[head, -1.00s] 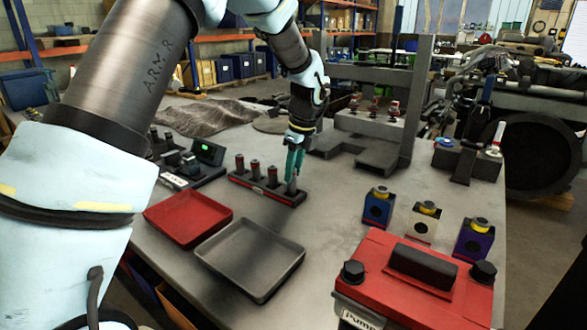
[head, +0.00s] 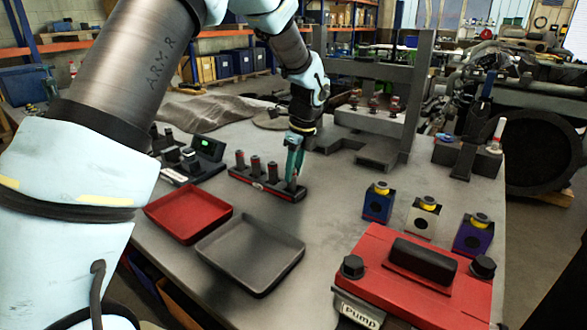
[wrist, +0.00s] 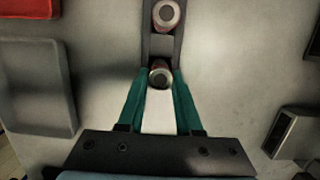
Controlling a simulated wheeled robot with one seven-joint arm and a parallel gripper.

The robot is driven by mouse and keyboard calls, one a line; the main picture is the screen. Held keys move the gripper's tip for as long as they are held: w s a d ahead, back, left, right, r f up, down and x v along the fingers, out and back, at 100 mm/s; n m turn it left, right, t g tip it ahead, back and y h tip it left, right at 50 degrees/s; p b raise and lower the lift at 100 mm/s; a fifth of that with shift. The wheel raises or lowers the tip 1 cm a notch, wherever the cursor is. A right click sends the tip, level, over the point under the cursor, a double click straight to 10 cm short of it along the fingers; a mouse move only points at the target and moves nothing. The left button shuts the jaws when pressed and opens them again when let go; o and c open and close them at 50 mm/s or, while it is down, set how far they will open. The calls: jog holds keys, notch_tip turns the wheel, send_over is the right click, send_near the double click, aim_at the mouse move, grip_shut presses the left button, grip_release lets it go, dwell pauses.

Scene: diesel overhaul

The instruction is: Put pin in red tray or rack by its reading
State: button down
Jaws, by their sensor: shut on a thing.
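The dark rack (head: 262,191) with a red stripe stands on the bench and holds several pins upright in a row. My gripper (head: 292,179) points down over the rack's right end, its teal fingers shut on the end pin (wrist: 160,75). That pin appears still seated in the rack, its lower part hidden. A neighbouring pin (wrist: 167,15) stands just beyond it in the wrist view. The red tray (head: 187,214) lies empty in front of the rack, to the left. A reading device (head: 207,147) with a small lit green display stands behind the red tray; its reading is too small to read.
An empty grey tray (head: 250,254) sits beside the red tray. A red pump (head: 415,275) and blue, white and purple blocks with yellow tops (head: 378,203) stand at right. A grey press frame (head: 405,110) rises behind my gripper. Bench between rack and blocks is clear.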

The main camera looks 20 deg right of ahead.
jog(key=c, duration=0.5)
grip_release()
jog(key=shift+o, duration=0.3)
jog(key=o, duration=0.3)
jog(key=shift+o, duration=0.2)
jog(key=shift+r+p, duration=3.5)
jog(key=shift+r, duration=0.55)
jog(key=shift+a, duration=0.1)
